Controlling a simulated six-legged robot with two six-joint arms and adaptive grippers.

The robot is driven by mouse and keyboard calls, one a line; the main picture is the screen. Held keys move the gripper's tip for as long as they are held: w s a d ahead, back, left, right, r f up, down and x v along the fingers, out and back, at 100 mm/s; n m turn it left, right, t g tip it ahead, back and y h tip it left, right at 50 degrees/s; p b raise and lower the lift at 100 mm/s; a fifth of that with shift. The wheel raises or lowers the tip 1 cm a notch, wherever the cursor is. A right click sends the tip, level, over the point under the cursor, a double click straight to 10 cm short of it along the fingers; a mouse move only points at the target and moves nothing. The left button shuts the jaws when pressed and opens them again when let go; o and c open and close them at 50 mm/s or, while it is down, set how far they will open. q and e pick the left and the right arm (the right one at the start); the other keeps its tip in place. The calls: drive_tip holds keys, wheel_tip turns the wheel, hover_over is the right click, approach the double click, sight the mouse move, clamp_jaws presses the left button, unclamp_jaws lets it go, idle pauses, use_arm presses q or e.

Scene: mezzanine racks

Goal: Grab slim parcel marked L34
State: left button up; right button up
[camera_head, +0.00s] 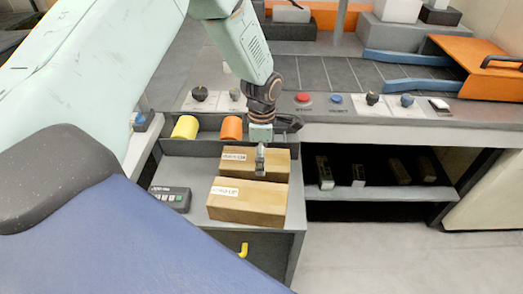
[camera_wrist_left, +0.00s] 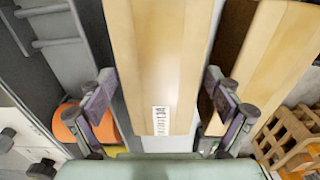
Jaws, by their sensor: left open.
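Two slim brown cardboard parcels lie side by side on a grey shelf top. The back parcel (camera_head: 275,161) and the front parcel (camera_head: 250,207) each carry a white label, too small to read surely. My left gripper (camera_head: 262,152) is over the back parcel, with one finger showing on its near side. In the left wrist view the open fingers (camera_wrist_left: 160,88) stand on either side of the back parcel (camera_wrist_left: 155,55), apart from it, with its label between them. The front parcel (camera_wrist_left: 262,65) is to the right there. My right gripper is not in view.
A yellow roll (camera_head: 185,127) and an orange roll (camera_head: 231,128) sit in a tray behind the parcels. A dark keypad box (camera_head: 170,198) is left of them. A control panel with a red button (camera_head: 303,98) rises behind. Open floor (camera_head: 380,255) is at right.

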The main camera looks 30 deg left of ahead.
use_arm(q)
drive_tip(key=shift+s+r, duration=0.1)
drive_tip(key=shift+s, duration=0.05)
drive_tip(key=shift+w, duration=0.2)
drive_tip(key=c, duration=1.4)
